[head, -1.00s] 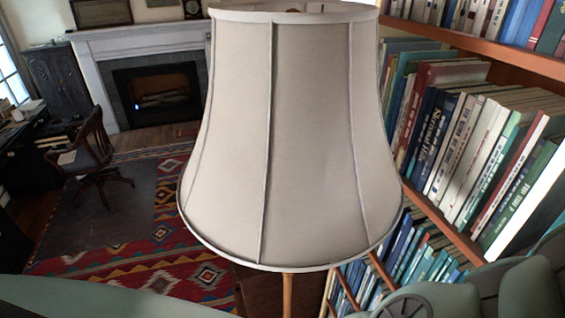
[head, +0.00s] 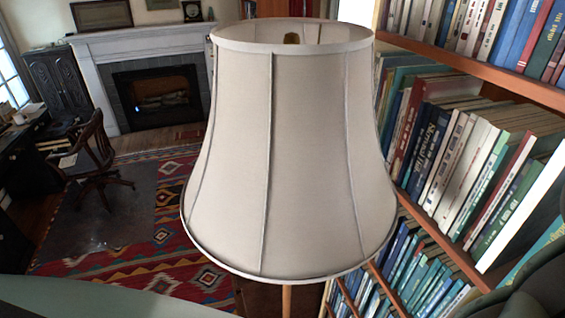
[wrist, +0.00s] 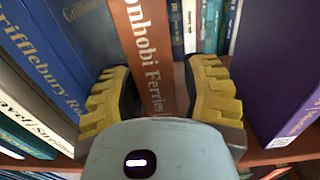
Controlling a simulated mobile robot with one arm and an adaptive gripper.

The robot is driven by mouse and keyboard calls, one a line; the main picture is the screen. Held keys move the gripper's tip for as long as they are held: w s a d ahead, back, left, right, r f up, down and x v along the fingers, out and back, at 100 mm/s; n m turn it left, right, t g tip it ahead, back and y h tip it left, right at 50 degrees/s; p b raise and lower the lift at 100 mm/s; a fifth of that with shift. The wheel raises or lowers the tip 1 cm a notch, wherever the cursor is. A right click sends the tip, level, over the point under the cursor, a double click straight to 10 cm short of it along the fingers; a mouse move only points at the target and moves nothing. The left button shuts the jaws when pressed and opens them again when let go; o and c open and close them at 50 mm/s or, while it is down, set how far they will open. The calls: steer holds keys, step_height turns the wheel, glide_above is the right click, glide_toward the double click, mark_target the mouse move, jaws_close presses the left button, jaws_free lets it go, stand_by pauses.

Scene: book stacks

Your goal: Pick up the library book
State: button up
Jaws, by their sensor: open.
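In the wrist view my gripper (wrist: 160,105) is open, with its two yellow ridged fingers apart. My gripper's body hides the lower part of the spine. No label in view tells which volume is the library book. In the head view my gripper is not visible; only parts of my arm show at the lower right.
Blue books (wrist: 50,50) stand close on the left, and a dark purple book (wrist: 280,70) on the right. The wooden shelf edge (wrist: 285,150) runs below. In the head view a large lampshade (head: 300,150) fills the middle beside the bookcase (head: 470,75).

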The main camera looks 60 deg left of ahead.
steer(key=shift+o, duration=0.4)
steer(key=shift+w+a, duration=0.1)
steer(key=shift+w, duration=0.1)
jaws_close()
